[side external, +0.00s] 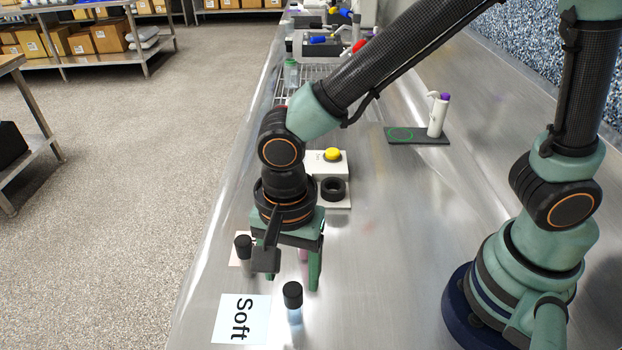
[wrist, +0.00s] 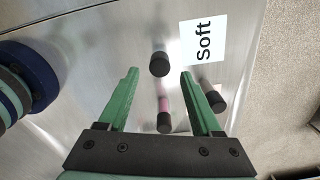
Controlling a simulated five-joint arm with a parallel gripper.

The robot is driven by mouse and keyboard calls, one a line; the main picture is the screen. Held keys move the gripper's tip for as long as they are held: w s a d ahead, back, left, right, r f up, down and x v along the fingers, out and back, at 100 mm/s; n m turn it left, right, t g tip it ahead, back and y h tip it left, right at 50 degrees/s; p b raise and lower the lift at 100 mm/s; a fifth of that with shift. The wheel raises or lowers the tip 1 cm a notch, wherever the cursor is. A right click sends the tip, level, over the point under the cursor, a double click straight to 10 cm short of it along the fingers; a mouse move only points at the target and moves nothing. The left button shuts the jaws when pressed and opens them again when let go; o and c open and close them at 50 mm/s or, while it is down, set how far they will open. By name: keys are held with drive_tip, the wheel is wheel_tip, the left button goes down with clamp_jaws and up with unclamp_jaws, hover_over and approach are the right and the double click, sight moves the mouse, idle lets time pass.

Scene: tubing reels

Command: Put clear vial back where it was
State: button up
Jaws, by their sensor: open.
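My gripper (side external: 291,272) is open and empty, pointing down low over the steel bench. A black-capped vial with a pale, bluish see-through body (side external: 294,313) stands upright in front of it; its cap shows just beyond the fingertips (wrist: 158,77) in the wrist view (wrist: 159,64). A second black-capped vial with a greyish body (side external: 245,263) stands left of the gripper, and its cap shows outside the right finger in the wrist view (wrist: 215,100). A pink-bodied vial (wrist: 163,103) stands behind the fingertips, mostly hidden by a finger in the side view.
A white card reading "Soft" (side external: 240,318) lies beside the bluish vial. Behind the gripper are a yellow button on a white block (side external: 332,156) and a black ring holder (side external: 333,189). A white bottle (side external: 437,117) stands on a dark mat. The bench's right middle is clear.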

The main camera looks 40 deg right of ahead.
wheel_tip(320, 180, up, 6)
drive_tip(key=w+d+r+n+t, duration=0.1)
drive_tip(key=d+n, duration=0.3)
drive_tip(key=d, duration=0.4)
drive_tip(key=w+d+r+n+t, duration=0.1)
drive_tip(key=d+r+n, duration=0.3)
drive_tip(key=d, duration=0.4)
drive_tip(key=w+d+r+n+t, duration=0.2)
drive_tip(key=d+r+n+t, duration=0.1)
drive_tip(key=d, duration=0.5)
drive_tip(key=shift+n+t, duration=0.3)
drive_tip(key=shift+n, duration=0.2)
drive_tip(key=shift+w, duration=0.1)
